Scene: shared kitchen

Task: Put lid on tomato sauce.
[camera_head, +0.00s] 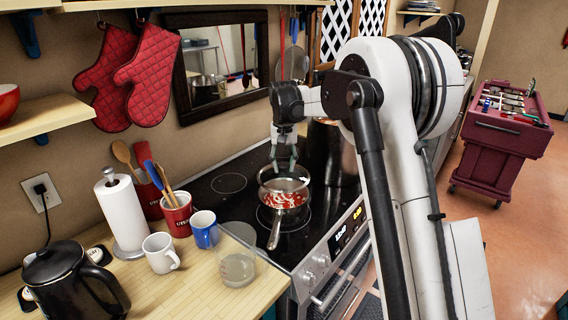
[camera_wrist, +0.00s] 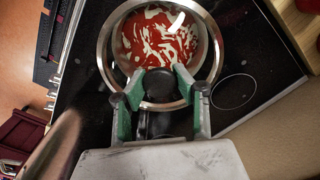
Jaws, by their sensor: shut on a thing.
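A steel saucepan with red sauce streaked with white (camera_head: 288,200) sits on the black stovetop, its handle (camera_head: 275,236) pointing toward the counter's front. My gripper (camera_head: 284,160) points down above the pan and is shut on the black knob (camera_wrist: 160,84) of a clear glass lid (camera_head: 283,182). In the wrist view, my green-padded fingers (camera_wrist: 160,98) stand on both sides of the knob. The lid's metal rim (camera_wrist: 104,50) encircles the sauce (camera_wrist: 158,38), which shows through the glass. In the head view the lid is over the pan's far part; whether it touches the rim I cannot tell.
A tall steel pot (camera_head: 335,150) stands close behind the pan to the right. A glass pitcher (camera_head: 237,262), blue mug (camera_head: 203,230) and white mug (camera_head: 160,252) stand on the wooden counter at left. Stovetop left of the pan is clear (camera_head: 228,183).

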